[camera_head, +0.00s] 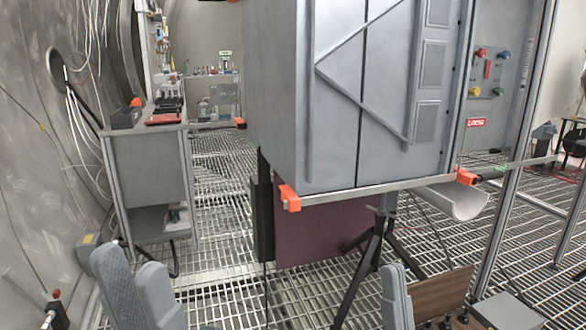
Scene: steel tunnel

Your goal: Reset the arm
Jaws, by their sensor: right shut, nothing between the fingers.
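My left gripper (140,272) shows at the bottom left as two grey, rounded fingers. The fingers stand apart with a gap between their tips, and I see nothing held there. My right gripper (395,285) shows as a narrow grey shape at the bottom, right of the middle. It is shut and empty; its lower part is cut off by the picture's edge. The rest of both arms is out of view.
A large grey cabinet (340,120) with orange corners stands ahead, with a black tripod (365,265) below it. A grey workbench (150,180) stands at the left. A brown board (440,292) is beside my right gripper. Open metal grating (215,170) lies left of the cabinet.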

